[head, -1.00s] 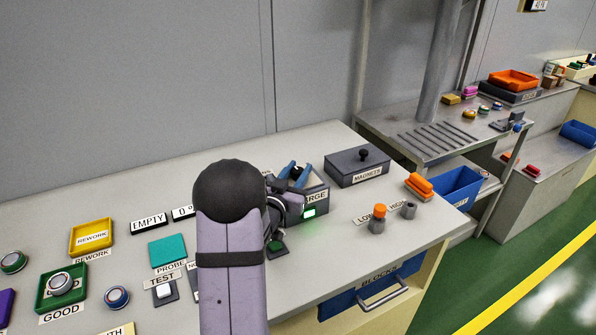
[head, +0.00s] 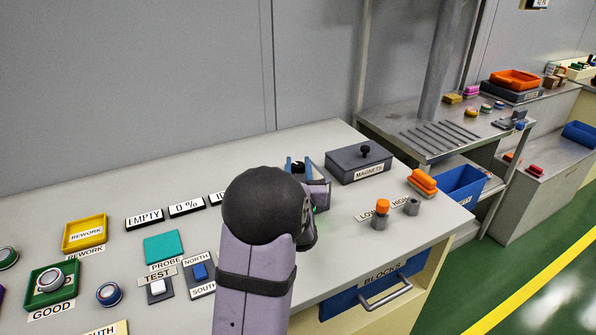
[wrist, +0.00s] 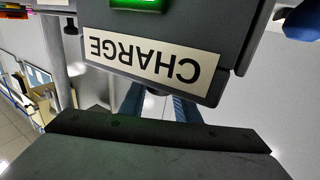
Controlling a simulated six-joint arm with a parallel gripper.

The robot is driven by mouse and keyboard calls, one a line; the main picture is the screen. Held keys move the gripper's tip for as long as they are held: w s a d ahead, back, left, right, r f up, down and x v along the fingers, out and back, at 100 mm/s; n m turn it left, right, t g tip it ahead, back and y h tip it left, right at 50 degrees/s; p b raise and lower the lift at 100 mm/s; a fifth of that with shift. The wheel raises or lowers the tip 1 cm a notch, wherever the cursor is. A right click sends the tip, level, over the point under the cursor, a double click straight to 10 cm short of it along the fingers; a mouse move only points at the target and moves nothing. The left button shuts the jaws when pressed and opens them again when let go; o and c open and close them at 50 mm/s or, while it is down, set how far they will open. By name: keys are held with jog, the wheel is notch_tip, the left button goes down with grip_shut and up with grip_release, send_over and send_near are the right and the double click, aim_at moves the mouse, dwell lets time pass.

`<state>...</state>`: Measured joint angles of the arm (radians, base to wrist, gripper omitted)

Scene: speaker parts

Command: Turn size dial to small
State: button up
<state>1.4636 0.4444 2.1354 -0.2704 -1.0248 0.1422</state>
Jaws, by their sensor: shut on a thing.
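My gripper (head: 298,164) is at the charge station, on the back part of the bench, with its blue fingers pointing up from behind my arm. A small dark thing (head: 298,168) shows between the fingers, and they look shut on it; I cannot tell what it is. In the wrist view the blue fingers (wrist: 152,106) are partly hidden behind the grey charge box (wrist: 237,30). Its CHARGE label (wrist: 143,63) appears upside down, beside a lit green lamp (wrist: 137,3). I can make out no dial marked for size; my arm hides part of the bench.
A grey MAGNETS box (head: 357,165) with a black knob stands right of my gripper. An orange-topped peg (head: 381,214) and a grey socket (head: 413,206) stand at LOW and HIGH. The blue BLOCKS drawer (head: 345,294) is below the bench edge. Signs and trays lie left.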

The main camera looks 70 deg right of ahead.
jog(key=n+t+y, duration=0.1)
jog(key=n+t, duration=0.1)
jog(key=n+t+y+p, duration=0.1)
jog(key=t, duration=0.2)
jog(key=shift+s+r+n+y, duration=0.1)
jog(key=shift+s+n+y, duration=0.05)
jog(key=shift+n+y, duration=0.25)
jog(key=shift+n+t+y+p, duration=1.2)
jog(key=shift+n+t+y, duration=0.6)
jog(key=shift+t+y, duration=0.3)
jog(key=shift+w, duration=0.2)
jog(key=o, duration=1)
jog(key=shift+o, duration=0.2)
jog(key=shift+s+a, duration=0.3)
jog(key=shift+s, duration=0.2)
jog(key=shift+b+v, duration=0.5)
jog(key=shift+v, duration=2.6)
